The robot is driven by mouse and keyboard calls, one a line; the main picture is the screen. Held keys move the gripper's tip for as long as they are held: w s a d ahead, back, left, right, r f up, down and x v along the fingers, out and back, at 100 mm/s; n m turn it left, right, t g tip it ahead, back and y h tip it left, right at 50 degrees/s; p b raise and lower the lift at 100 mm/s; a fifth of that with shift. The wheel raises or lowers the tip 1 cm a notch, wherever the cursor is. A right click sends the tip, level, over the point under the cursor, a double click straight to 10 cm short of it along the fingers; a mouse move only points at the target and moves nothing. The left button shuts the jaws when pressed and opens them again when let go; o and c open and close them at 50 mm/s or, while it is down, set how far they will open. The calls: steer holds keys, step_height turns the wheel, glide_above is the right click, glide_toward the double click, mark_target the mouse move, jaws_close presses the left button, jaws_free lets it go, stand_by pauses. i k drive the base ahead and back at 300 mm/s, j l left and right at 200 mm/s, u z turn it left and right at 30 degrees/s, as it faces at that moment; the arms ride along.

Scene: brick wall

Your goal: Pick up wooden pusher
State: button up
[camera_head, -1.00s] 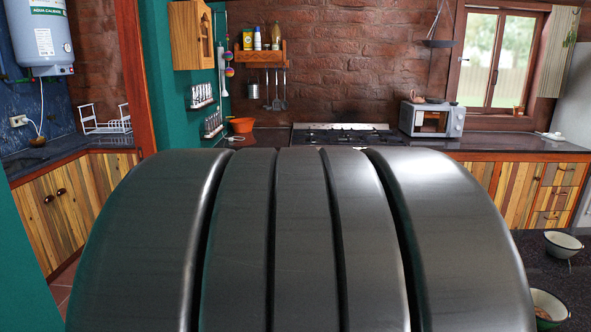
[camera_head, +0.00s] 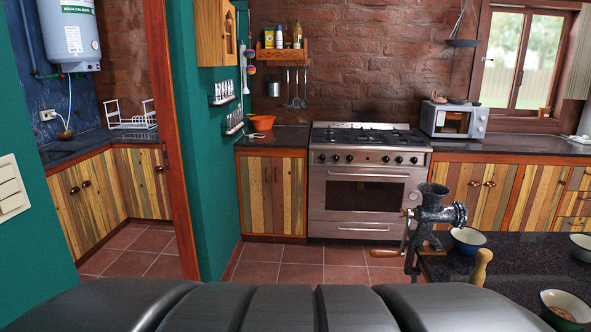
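A light wooden, rounded piece (camera_head: 482,266), which looks like the wooden pusher, stands at the left edge of the dark speckled counter (camera_head: 526,262) at the lower right. A dark metal hand grinder (camera_head: 430,218) is at the counter's left corner, just behind the pusher. Its crank has a wooden handle (camera_head: 385,253). My gripper is not in view.
A blue-rimmed bowl (camera_head: 467,240) stands beside the grinder, and another bowl (camera_head: 566,308) is nearer. The stove (camera_head: 366,185) is at the back wall. Tiled floor (camera_head: 300,263) is clear between the stove and my body. A green wall (camera_head: 208,165) is at left.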

mark_target(478, 277)
steer(key=z, duration=1.45)
